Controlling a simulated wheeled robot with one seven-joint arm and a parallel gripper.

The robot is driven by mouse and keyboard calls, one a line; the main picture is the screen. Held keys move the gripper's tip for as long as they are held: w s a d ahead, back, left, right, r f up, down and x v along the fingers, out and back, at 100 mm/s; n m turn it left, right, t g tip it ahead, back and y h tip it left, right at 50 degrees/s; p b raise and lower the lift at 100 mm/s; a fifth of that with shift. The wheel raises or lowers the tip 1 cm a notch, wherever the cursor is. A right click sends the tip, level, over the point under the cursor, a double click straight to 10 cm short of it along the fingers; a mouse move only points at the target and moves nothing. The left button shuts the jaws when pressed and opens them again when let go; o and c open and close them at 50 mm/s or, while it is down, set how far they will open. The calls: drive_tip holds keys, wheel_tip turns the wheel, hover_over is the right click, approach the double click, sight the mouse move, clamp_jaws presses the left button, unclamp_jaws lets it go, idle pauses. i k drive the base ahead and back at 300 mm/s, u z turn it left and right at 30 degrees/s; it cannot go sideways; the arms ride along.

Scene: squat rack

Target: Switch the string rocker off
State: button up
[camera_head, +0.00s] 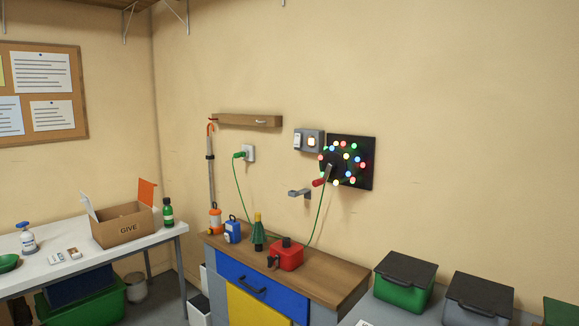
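A grey switch box (304,134) is on the back wall, with a white rocker-like plate (297,141) on its left and a pale, lit-looking square (312,141) on its right. I cannot read any label or tell which way the rocker is tilted. Just right of it, a dark panel (366,181) carries a string of coloured lights (346,156), which look lit. A green cord (322,223) hangs from the panel area to the cabinet top. My gripper is not in view.
A red-handled grey object (319,182) overlaps the panel's lower left. A small grey bracket (299,193) juts from the wall. Lidded bins (403,296) stand at right.

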sight(298, 139)
drive_tip(key=u, duration=1.1)
drive_tip(key=i, duration=3.85)
drive_tip(key=z, duration=3.1)
